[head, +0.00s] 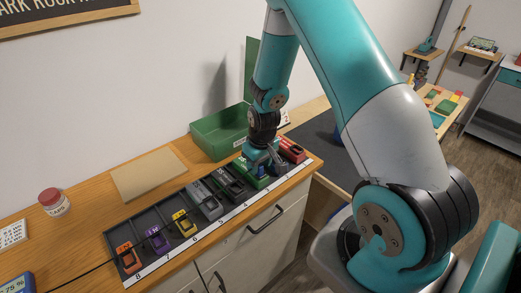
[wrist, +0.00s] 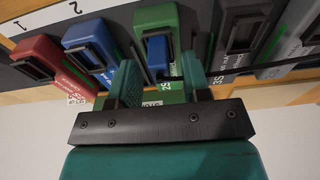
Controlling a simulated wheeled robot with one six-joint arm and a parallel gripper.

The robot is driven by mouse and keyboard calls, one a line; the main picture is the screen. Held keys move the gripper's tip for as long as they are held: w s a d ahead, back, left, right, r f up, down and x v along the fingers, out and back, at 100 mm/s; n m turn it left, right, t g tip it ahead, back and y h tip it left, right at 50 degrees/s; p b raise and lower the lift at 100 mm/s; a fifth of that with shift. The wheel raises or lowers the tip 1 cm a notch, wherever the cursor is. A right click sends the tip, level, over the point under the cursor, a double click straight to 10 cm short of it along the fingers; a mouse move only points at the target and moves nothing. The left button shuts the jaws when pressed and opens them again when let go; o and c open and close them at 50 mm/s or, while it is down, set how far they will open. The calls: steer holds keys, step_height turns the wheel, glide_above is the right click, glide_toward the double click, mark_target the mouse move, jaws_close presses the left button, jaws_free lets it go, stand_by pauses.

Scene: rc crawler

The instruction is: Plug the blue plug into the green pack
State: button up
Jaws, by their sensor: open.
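The green pack (wrist: 156,18) sits in the numbered rack, between a blue pack (wrist: 92,42) and a black pack. In the head view, the green pack (head: 249,180) is partly covered by my gripper. The blue plug (wrist: 158,52) is at the socket recess of the green pack. I cannot tell how deep it sits. My gripper (wrist: 160,72) is open, with one finger on each side of the plug and a gap visible around it. In the head view my gripper (head: 261,163) is low over the green pack.
The rack (head: 150,219) also holds red (head: 291,149), black (head: 230,183), grey (head: 205,203), yellow (head: 184,222), purple (head: 158,238) and orange (head: 128,257) packs. A thin dark cable crosses the rack's left end. A green bin (head: 218,134) stands behind.

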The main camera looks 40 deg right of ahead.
mark_target(262, 167)
step_height(262, 167, up, 10)
steer(key=s+b, duration=0.1)
steer(key=b, duration=0.2)
steer(key=s+a+r+n+y, duration=0.2)
steer(key=s+a+r, duration=0.3)
steer(key=a+r, duration=0.45)
steer(key=s+a+r+n+y, duration=0.1)
steer(key=s+a+r+n, duration=0.1)
steer(key=s+a, duration=0.4)
steer(key=s+a+r+n+g+y, duration=0.1)
steer(key=s+a+r+n, duration=0.1)
steer(key=s+a, duration=0.5)
steer(key=s+r, duration=0.1)
steer(key=s, duration=0.2)
steer(key=shift+r+n, duration=0.2)
steer(key=shift+n, duration=0.1)
steer(key=shift+f, duration=0.1)
steer(key=shift+f+b, duration=0.8)
steer(key=shift+f, duration=0.1)
